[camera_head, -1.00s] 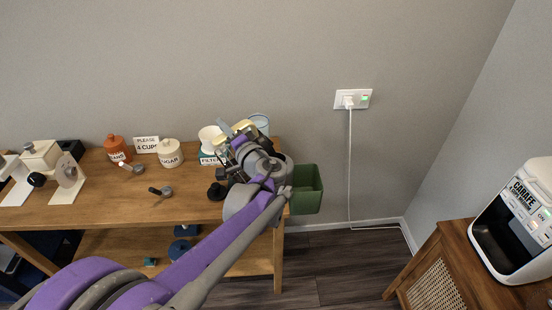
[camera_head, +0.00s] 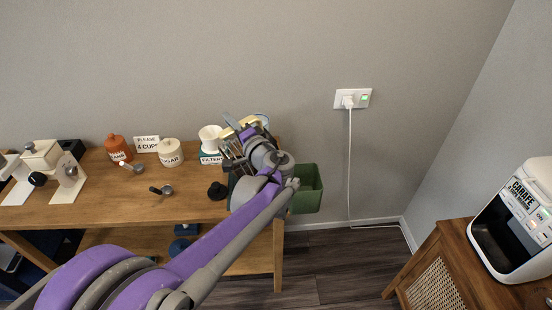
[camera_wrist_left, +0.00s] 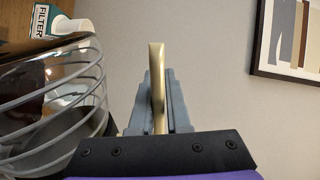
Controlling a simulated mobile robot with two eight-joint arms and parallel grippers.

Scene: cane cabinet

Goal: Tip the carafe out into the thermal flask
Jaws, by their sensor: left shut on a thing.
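My left gripper (camera_head: 238,124) is over the right end of the wooden counter, shut on a gold handle. In the left wrist view this gold handle (camera_wrist_left: 157,85) stands between the finger pads. The ribbed glass carafe (camera_wrist_left: 55,100) fills the left of that view, with dark brown liquid showing in it. In the head view the carafe (camera_head: 231,152) is mostly behind my wrist and looks tilted; its mouth is not clear. I cannot make out the thermal flask; my arm hides that part of the counter. My right gripper is not in view.
A filters box (camera_head: 211,159) with a white dripper stands behind the carafe. A black round piece (camera_head: 217,190) lies in front.

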